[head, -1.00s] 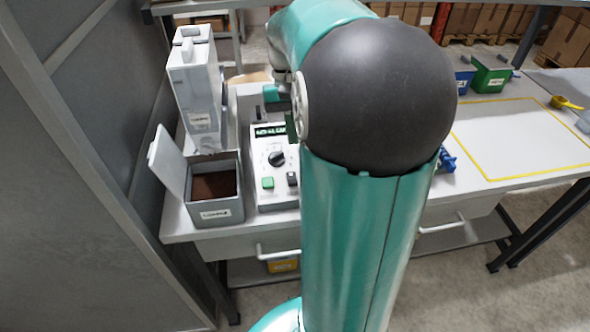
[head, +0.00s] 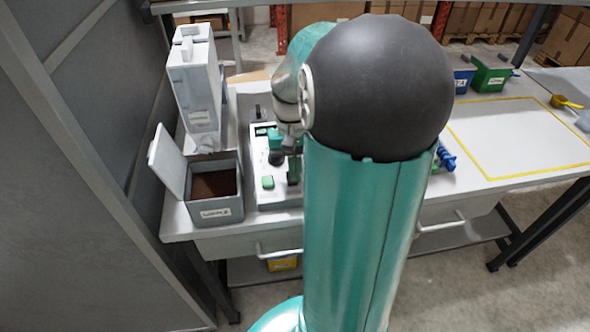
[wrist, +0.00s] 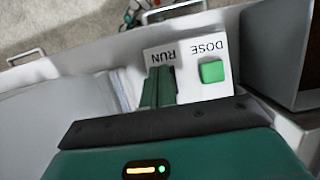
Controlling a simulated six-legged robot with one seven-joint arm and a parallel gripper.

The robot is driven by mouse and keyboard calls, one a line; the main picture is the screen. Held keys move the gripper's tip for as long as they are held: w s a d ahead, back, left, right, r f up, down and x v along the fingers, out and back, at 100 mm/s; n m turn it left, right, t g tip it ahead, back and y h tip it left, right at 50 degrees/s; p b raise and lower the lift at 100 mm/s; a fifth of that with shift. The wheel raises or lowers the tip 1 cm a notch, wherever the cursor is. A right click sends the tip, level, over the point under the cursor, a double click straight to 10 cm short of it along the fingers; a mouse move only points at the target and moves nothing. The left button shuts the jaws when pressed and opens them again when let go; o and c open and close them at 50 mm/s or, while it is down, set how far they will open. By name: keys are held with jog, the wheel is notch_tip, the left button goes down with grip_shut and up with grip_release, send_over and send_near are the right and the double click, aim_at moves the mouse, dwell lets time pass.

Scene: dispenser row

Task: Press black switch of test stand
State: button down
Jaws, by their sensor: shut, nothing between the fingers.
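The test stand (head: 259,197) is a white-faced box on the bench, left of my arm in the head view. It has a green button (head: 267,182) and a dark knob (head: 276,158). In the wrist view its face shows the labels DOSE and RUN, with the green button (wrist: 211,72) under DOSE. My gripper (head: 293,178) is shut and empty, its fingers pointing down over the right front of the stand. In the wrist view the fingers (wrist: 160,75) end by the RUN label. The black switch is hidden behind them; I cannot tell whether they touch it.
A grey bin (head: 219,208) with brown contents and a raised lid stands left of the stand, below a tall white-grey dispenser (head: 197,90). Blue parts (head: 446,158) lie right of my arm. A yellow-outlined white area (head: 520,140) is clear. A grey wall is at left.

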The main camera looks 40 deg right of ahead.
jog(key=shift+s+a+f+t, duration=0.1)
jog(key=shift+s+f+t, duration=0.1)
jog(key=shift+t, duration=0.1)
jog(key=shift+w, duration=0.1)
jog(key=shift+w+d+r, duration=0.15)
jog(key=shift+w+d, duration=0.35)
jog(key=shift+w, duration=0.15)
jog(key=v, duration=1.4)
jog(key=shift+w, duration=0.35)
